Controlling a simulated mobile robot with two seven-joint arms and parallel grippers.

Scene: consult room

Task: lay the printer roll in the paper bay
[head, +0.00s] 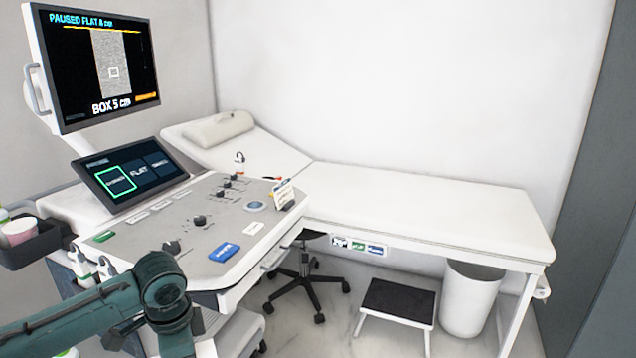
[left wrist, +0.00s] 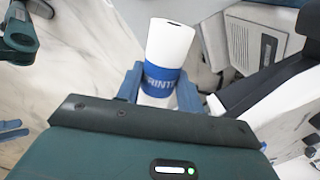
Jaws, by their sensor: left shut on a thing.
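The printer roll (left wrist: 170,45) is a white cylinder with a blue band lettered in white, seen in the left wrist view. My left gripper (left wrist: 160,88) is shut on it, one blue finger on each side of the banded part. The white end of the roll sticks out beyond the fingers. In the head view my left arm comes in from the lower left in front of the ultrasound cart (head: 225,205); the gripper and roll are out of that picture. I cannot make out the paper bay for certain in either view. My right gripper is not clearly seen.
The cart carries a monitor (head: 100,65), a touch screen (head: 130,175) and a blue pack (head: 224,252). A couch (head: 430,205), wheeled stool (head: 305,285), step (head: 398,303) and bin (head: 470,298) stand beyond. A grey vented panel (left wrist: 252,48) is right of the roll.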

